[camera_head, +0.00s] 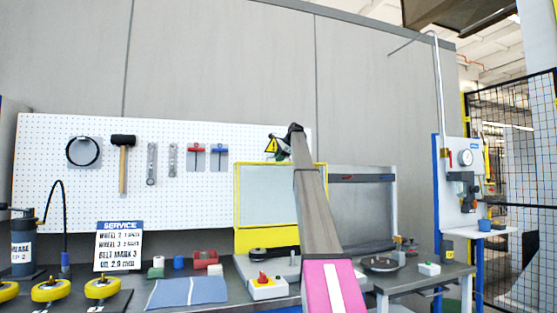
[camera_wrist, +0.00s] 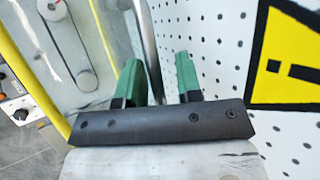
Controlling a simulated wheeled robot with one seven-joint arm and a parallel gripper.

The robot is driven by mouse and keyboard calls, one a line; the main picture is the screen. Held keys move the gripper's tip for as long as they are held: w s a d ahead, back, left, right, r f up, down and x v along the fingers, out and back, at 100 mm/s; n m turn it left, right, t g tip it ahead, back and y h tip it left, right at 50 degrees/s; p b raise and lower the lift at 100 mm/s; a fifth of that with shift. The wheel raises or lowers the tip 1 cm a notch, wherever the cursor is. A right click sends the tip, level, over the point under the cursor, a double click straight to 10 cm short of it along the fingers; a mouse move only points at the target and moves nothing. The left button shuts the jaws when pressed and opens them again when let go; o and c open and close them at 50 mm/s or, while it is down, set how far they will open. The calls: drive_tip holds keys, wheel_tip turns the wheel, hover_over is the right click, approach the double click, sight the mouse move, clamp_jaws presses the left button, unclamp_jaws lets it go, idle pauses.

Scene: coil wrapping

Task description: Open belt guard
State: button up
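The belt guard (camera_head: 236,205), a clear panel in a yellow frame, stands upright at the back of the bench. My arm covers its right part. Its yellow edge (camera_wrist: 28,75) also shows at the left of the wrist view, with a belt and pulleys (camera_wrist: 72,45) beyond the clear panel. My gripper (camera_head: 280,148) is at the guard's top edge in the head view, where its fingers are hard to make out. In the wrist view my gripper (camera_wrist: 162,78) has its two green fingers apart with nothing visibly held between them. I cannot tell whether a finger touches the frame.
A white pegboard (camera_head: 75,200) with hanging tools is behind, close to the right finger. A yellow warning triangle (camera_wrist: 290,62) is at the right of the wrist view. A control box (camera_head: 266,288) with a red knob and a blue cloth (camera_head: 188,291) are on the bench below.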

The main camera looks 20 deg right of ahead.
drive_tip(key=shift+s, duration=0.1)
drive_tip(key=v, duration=1)
drive_tip(key=shift+r, duration=0.3)
drive_tip(key=shift+s+d, duration=0.15)
